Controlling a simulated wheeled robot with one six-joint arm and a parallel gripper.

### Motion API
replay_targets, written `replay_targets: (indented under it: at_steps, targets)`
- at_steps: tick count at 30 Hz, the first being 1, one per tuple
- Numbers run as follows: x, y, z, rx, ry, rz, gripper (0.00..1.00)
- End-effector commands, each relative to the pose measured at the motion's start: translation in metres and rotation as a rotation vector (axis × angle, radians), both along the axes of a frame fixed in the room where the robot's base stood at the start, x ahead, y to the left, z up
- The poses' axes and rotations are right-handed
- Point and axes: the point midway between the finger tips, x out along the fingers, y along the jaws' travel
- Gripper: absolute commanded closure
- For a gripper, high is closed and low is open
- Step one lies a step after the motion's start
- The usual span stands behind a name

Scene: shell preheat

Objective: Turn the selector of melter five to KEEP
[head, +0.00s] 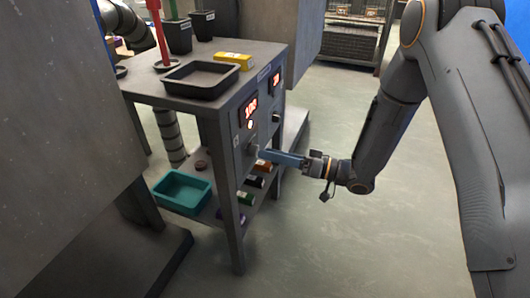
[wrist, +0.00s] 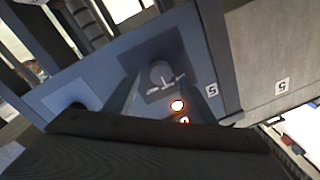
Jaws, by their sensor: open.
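Melter five's selector (wrist: 161,73) is a round grey knob on a dark square plate in the wrist view, with pale marks beside it that I cannot read. In the head view the selector (head: 252,148) sits on the front panel below a red lit display (head: 250,108). A label "5" (wrist: 211,89) is beside it in the wrist view. My gripper (head: 263,154) is open, its blue-grey fingers pointing at the selector. In the wrist view my gripper (wrist: 163,82) has a finger on either side of the knob; I cannot tell whether they touch it.
A second display (head: 276,79) with its own knob (head: 276,117) is farther along the panel. A black tray (head: 201,91) and a yellow box (head: 233,61) are on top. A teal tray (head: 182,205) is on the lower shelf. The floor at right is clear.

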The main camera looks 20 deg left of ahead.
Motion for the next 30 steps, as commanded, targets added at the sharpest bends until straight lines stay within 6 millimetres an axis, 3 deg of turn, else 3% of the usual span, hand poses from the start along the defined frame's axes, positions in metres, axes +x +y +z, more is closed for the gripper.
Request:
replay_targets:
  at_steps: [3, 10, 26, 30]
  targets:
    - [0.0, -0.022, -0.001, -0.001, 0.0, -0.004, 0.5]
    - [-0.001, -0.047, -0.002, -0.001, 0.0, -0.001, 0.5]
    - [-0.001, -0.051, -0.002, -0.003, -0.002, -0.001, 0.5]
    - [0.01, -0.045, 0.001, -0.063, -0.041, -0.044, 0.5]
